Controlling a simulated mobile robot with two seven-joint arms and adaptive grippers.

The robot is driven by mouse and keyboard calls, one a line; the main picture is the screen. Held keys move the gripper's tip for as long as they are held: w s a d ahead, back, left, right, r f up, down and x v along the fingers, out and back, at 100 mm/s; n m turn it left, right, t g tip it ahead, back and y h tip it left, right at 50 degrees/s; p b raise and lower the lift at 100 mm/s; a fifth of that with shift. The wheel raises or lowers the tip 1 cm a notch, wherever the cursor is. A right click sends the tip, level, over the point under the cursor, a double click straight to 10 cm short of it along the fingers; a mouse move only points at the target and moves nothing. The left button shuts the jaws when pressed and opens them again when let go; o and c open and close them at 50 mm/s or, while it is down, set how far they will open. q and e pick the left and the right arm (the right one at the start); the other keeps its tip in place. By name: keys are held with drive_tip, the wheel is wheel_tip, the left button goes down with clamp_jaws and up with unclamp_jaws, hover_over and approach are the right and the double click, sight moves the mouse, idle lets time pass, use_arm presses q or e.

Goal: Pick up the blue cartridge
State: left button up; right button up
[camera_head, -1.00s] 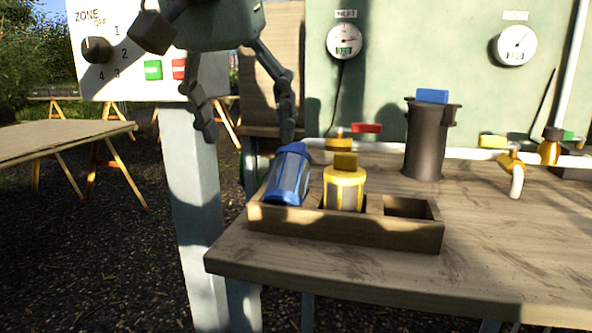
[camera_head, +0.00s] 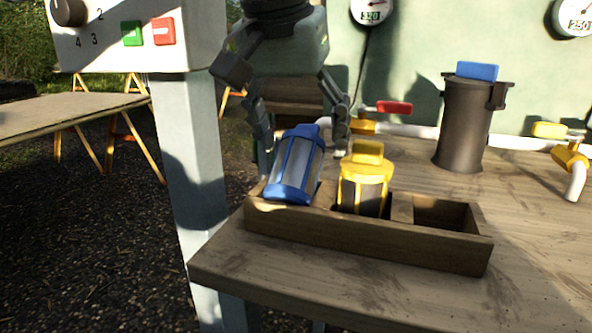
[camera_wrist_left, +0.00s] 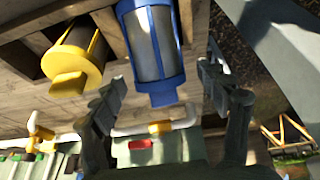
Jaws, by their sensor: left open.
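The blue cartridge (camera_head: 296,167) has a grey mesh body and leans tilted in the left compartment of the wooden rack (camera_head: 360,236). My left gripper (camera_head: 303,140) is open just above and behind it, with one finger toward each side of its top. In the left wrist view the blue cartridge (camera_wrist_left: 154,50) lies ahead of the spread fingers of my left gripper (camera_wrist_left: 165,88), not held. A yellow cartridge (camera_head: 364,180) stands in the middle compartment and also shows in the wrist view (camera_wrist_left: 75,58). My right gripper is not in view.
The right rack compartment (camera_head: 440,212) is empty. A dark canister (camera_head: 463,125) with a blue top stands behind the rack. Valves with red (camera_head: 394,107) and yellow (camera_head: 549,130) handles sit on a white pipe. A control box (camera_head: 140,35) on a post stands at left.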

use_arm(q)
drive_tip(key=shift+x, duration=0.8)
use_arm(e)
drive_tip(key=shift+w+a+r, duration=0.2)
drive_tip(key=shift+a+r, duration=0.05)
use_arm(q)
drive_tip(key=shift+c, duration=0.5)
drive_tip(key=c, duration=1.3)
wheel_tip(320, 180, up, 10)
drive_tip(key=shift+f+p, duration=0.2)
drive_tip(key=shift+p, duration=0.5)
drive_tip(key=shift+r, duration=0.25)
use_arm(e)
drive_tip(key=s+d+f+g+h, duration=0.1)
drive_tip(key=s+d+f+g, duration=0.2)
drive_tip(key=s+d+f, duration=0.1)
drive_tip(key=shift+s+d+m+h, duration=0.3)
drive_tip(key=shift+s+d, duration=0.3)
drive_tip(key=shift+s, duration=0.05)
